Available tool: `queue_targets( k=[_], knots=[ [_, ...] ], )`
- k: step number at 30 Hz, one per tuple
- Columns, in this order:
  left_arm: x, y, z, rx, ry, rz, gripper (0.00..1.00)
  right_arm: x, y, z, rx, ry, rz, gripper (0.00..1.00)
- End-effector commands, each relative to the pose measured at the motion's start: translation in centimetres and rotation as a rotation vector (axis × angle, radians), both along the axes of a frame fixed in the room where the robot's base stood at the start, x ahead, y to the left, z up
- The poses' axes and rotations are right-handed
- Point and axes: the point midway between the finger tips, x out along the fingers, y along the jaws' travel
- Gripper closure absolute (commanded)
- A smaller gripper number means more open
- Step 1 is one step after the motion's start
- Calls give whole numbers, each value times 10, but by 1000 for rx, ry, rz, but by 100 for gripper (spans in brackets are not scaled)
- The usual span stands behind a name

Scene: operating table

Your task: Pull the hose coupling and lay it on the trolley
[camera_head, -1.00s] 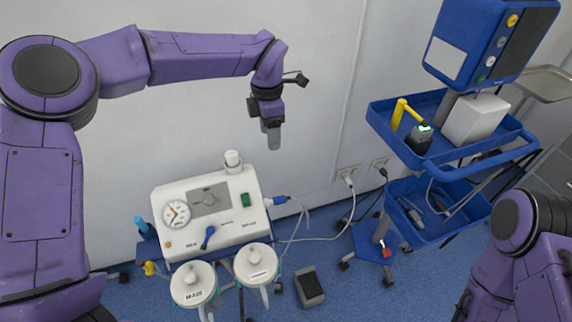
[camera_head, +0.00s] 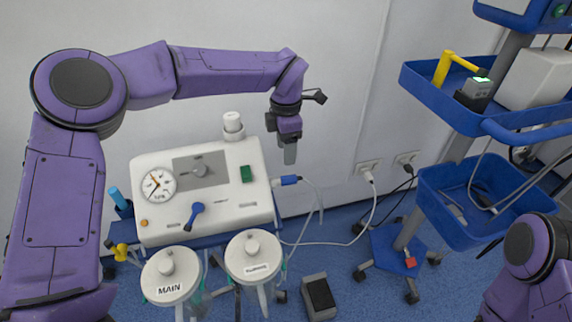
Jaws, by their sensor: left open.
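The hose coupling is a small blue plug (camera_head: 287,180) on the right side of the white suction unit (camera_head: 255,212), with a pale hose (camera_head: 316,193) running from it. My left gripper (camera_head: 290,155) is open and empty, pointing down. In the picture it hangs just above the coupling, apart from it; the depth between them is hard to judge. The blue trolley (camera_head: 425,100) stands at the right, with an upper tray and a lower bin (camera_head: 428,205). Part of my right arm shows at the lower right, but its gripper is out of view.
Two white-lidded canisters, one marked MAIN (camera_head: 155,272) and another (camera_head: 236,262), stand before the unit. A yellow-handled device (camera_head: 474,92) and a white box (camera_head: 535,78) occupy the upper tray. A wall socket (camera_head: 368,168) and cables lie between unit and trolley. A foot pedal (camera_head: 318,297) is on the floor.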

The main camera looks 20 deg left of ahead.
Motion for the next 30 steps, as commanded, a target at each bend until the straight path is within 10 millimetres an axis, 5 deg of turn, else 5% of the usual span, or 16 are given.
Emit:
queue_targets(
  k=[15,28,30],
  knots=[
    [-1,1,-90,1,2,2,40,0,0,-7,0,-1,0,57],
    [-1,1,-106,0,0,2,40,0,0,-8,-1,-1,0,57],
    [-1,1,-105,0,0,2,63,0,0,-8,-1,-1,0,57]
  ],
)
